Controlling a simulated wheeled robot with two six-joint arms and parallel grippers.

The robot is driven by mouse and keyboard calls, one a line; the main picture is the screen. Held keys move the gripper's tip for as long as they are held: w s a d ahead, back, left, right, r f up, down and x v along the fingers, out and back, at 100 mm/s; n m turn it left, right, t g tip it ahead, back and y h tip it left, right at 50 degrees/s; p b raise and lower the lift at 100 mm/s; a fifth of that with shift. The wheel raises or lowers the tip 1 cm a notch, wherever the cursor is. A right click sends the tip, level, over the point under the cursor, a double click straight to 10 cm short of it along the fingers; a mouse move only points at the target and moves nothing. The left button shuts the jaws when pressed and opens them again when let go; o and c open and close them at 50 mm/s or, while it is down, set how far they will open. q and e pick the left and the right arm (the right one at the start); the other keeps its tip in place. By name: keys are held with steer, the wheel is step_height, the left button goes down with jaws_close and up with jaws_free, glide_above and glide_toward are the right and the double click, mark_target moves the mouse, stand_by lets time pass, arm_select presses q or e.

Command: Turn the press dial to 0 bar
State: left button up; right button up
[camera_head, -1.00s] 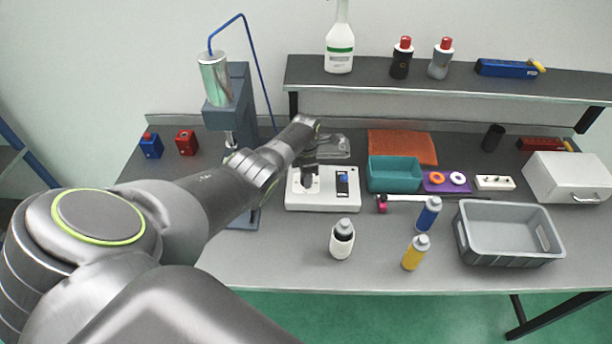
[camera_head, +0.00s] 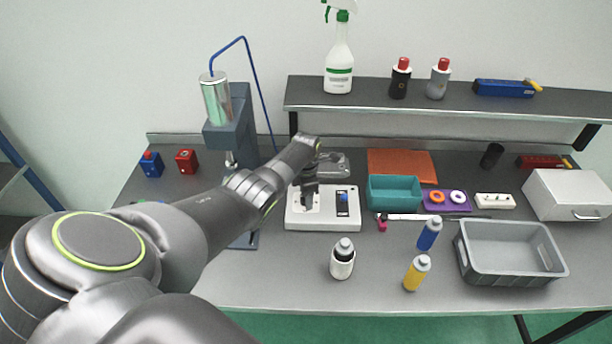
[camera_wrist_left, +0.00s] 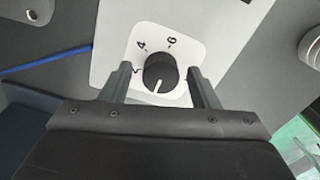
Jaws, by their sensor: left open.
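The press dial (camera_wrist_left: 160,73) is a round black knob with a white pointer line on a white plate in the left wrist view. The marks 4 and 6 show beyond it, and another mark at its left is partly hidden by a finger. The pointer line points toward my gripper's base. My left gripper (camera_wrist_left: 163,85) is open, with one finger on each side of the knob; I cannot tell if they touch it. In the head view my left gripper (camera_head: 309,194) is over the white control box (camera_head: 322,222) and largely hides the dial. My right gripper is not in view.
The press (camera_head: 228,125) stands behind my left arm. A small bottle with a white body (camera_head: 342,262) stands in front of the control box. A teal bin (camera_head: 394,193) is to its right, and a grey crate (camera_head: 510,275) farther right. The front-left table is largely behind my arm.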

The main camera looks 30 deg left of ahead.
arm_select(q)
steer(key=shift+r+b, duration=0.35)
steer(key=shift+r, duration=0.9)
step_height(320, 180, up, 15)
steer(key=b, duration=0.2)
steer(key=shift+f, duration=0.15)
